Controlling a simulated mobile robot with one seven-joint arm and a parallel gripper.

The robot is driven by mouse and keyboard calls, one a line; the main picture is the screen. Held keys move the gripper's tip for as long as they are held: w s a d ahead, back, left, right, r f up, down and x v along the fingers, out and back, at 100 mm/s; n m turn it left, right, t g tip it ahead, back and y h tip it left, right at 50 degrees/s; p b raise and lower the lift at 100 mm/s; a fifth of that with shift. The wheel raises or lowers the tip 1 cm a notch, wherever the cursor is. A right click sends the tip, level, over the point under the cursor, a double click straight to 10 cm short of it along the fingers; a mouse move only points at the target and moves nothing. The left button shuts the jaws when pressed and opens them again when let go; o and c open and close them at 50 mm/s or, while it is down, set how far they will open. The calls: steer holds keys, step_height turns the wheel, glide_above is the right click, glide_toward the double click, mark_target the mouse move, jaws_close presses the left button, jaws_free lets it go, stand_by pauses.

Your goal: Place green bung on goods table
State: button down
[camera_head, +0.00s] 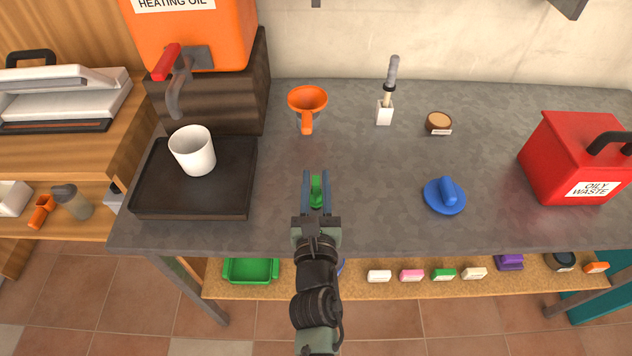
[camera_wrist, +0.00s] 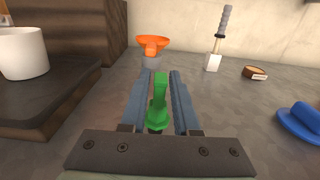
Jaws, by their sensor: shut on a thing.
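The green bung (camera_head: 316,190) is between the two fingers of my gripper (camera_head: 316,188), which is shut on it. In the wrist view the bung (camera_wrist: 158,104) stands between the blue-grey fingers of my gripper (camera_wrist: 160,85). The grey table (camera_head: 360,180) lies beneath, and the gripper is over its front middle part. I cannot tell whether the bung touches the table top. Which surface is called the goods table is not marked.
A black tray (camera_head: 195,208) with a white cup (camera_head: 193,151) is at left. An orange funnel (camera_head: 307,101), a brush in a white holder (camera_head: 384,112), a brown round pot (camera_head: 438,123), a blue lid-like piece (camera_head: 444,196) and a red oily waste bin (camera_head: 570,160) stand around. The table middle is clear.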

steer(key=c, duration=0.6)
jaws_free()
steer(key=shift+f, duration=0.1)
steer(key=shift+c, duration=0.2)
steer(key=shift+r+p, duration=0.3)
steer(key=shift+p, duration=0.05)
steer(key=s+b, duration=0.3)
steer(key=s, duration=0.9)
